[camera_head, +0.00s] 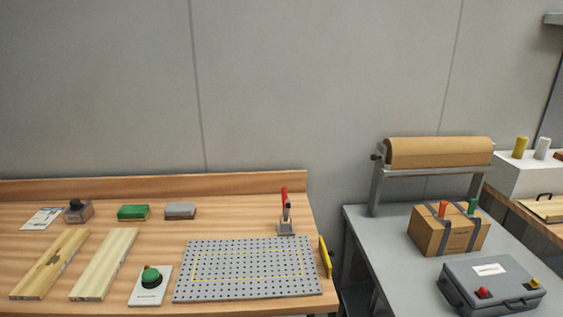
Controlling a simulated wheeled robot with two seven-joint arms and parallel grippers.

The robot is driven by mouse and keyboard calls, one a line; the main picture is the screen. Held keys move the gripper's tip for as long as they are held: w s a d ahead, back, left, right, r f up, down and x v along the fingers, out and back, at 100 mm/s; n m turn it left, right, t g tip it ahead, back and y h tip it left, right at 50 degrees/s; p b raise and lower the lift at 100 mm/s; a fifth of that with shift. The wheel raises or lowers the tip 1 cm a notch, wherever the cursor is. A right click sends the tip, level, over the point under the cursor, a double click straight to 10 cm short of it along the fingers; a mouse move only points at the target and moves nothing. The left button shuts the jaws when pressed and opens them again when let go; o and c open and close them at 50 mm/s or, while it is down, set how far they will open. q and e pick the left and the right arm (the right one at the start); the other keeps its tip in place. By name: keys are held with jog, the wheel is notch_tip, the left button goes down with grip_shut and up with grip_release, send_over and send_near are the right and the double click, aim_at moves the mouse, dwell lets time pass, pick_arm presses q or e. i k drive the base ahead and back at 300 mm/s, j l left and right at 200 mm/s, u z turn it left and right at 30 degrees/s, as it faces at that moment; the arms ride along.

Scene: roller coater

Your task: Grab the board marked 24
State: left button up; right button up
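Two pale wooden boards lie side by side on the left of the wooden workbench (150,222). The left board (45,272) has a dark patch on its top face. The right board (108,258) is plain and paler. Both have small marks near their right edges, too small to read, so I cannot tell which one is marked 24. Neither of my grippers is in view.
A green block (133,212), a grey block (181,210) and a dark-topped container (78,211) sit behind. A grey table (385,268) holds a cardboard box (449,229).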

aim_at(39, 280)
jog(key=i+j+u, duration=0.35)
jog(key=j, duration=0.2)
jog(key=i+j+u, duration=0.7)
jog(key=j, duration=0.15)
jog(key=k+l+u, duration=0.25)
jog(key=k+l, duration=0.3)
jog(key=l, duration=0.3)
jog(key=k+l+u, duration=0.25)
jog(key=k+l, duration=0.4)
jog(key=l, duration=0.15)
